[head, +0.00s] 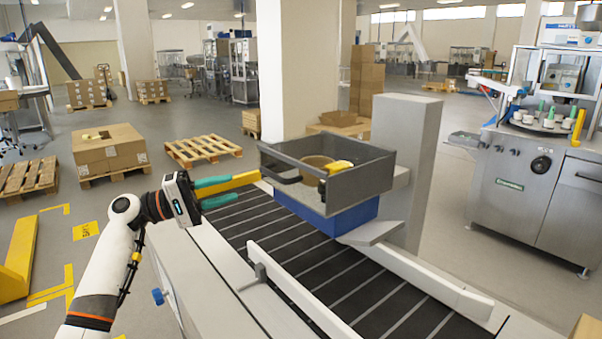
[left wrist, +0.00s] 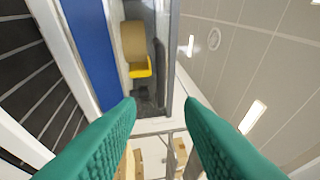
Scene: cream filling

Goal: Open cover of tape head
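The tape head (head: 325,170) is an open-topped dark grey frame on a blue base (head: 330,217), above the conveyor. It holds a brown tape roll (head: 317,161) and a yellow part (head: 341,166). A dark curved handle (head: 281,172) shows at its left side. I cannot tell which part is the cover. My left gripper (head: 235,189) has green fingers, spread apart, left of the tape head and not touching it. In the left wrist view, the open fingers (left wrist: 160,105) have nothing between them, with the tape roll (left wrist: 136,40) and blue base (left wrist: 88,50) beyond. My right gripper is out of view.
The dark slatted conveyor (head: 300,250) runs under the tape head between pale rails (head: 300,295). A grey column (head: 405,150) stands right behind it. A steel machine (head: 530,180) stands at right. Pallets and boxes (head: 108,150) sit at the back left.

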